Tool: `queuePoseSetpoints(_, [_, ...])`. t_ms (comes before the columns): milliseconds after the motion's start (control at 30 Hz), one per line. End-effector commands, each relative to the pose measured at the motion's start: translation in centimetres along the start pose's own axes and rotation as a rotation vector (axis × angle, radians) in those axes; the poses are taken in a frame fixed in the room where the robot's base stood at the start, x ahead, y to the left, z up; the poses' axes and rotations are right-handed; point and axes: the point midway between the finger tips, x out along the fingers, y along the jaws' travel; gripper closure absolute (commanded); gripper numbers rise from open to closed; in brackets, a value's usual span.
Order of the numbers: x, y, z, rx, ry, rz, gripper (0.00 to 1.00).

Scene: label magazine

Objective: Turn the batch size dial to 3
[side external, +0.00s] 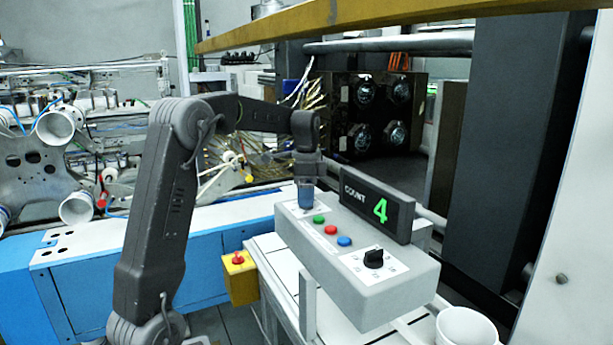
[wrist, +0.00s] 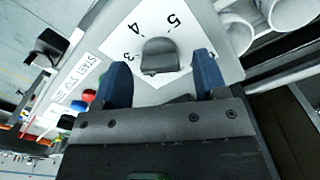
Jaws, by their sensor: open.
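The batch size dial (wrist: 160,56) is a dark knob on a white plate with the numbers 3, 4 and 5 visible in the wrist view. Its pointing direction is not clear. My gripper (wrist: 161,62) is open, with one blue finger on each side of the dial. Whether the fingers touch it I cannot tell. In the side view, my gripper (side external: 305,197) points down at the far left end of the grey control box (side external: 350,290) and hides the dial. The count display (side external: 377,205) shows a green 4.
Green (side external: 319,219), red (side external: 331,230) and blue (side external: 344,241) buttons sit along the box. Another black knob (side external: 374,258) stands at its near end. The display rises along the back edge. A yellow box with a red button (side external: 239,275) and a white cup (side external: 466,328) are nearby.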

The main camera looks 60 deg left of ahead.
Motion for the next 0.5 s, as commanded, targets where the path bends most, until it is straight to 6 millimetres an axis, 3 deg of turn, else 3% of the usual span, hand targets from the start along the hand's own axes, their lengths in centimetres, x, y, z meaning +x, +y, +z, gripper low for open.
queuePoseSetpoints(500, [-10.3,-0.1,0.0,0.0,0.003,-0.006,0.34])
